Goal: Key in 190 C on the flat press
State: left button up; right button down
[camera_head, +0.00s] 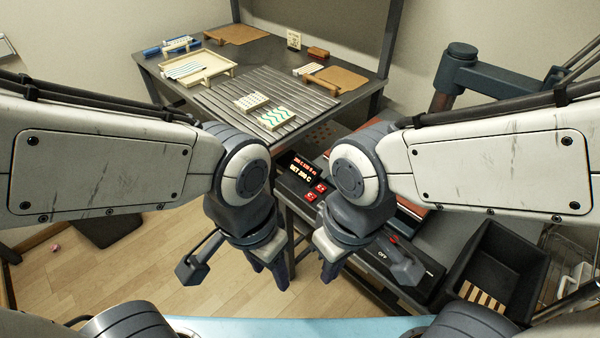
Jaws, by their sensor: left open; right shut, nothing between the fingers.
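The flat press (385,270) stands right of centre, its front partly hidden behind my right arm. Its small dark display (301,168) shows lit red and yellow text; the lower line looks like "SET 200 C". Red buttons (311,196) sit just below and right of the display. A red knob or button (394,240) and the word "OFF" show further right. My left gripper (270,276) is open, pointing down, left of the press. My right gripper (331,268) is shut and empty, pointing down in front of the press, below the red buttons.
A black bin (490,265) with striped contents stands at the right.

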aim_at(310, 197)
jog(key=u, duration=2.05)
jog(key=k, duration=0.6)
jog(key=z, duration=0.7)
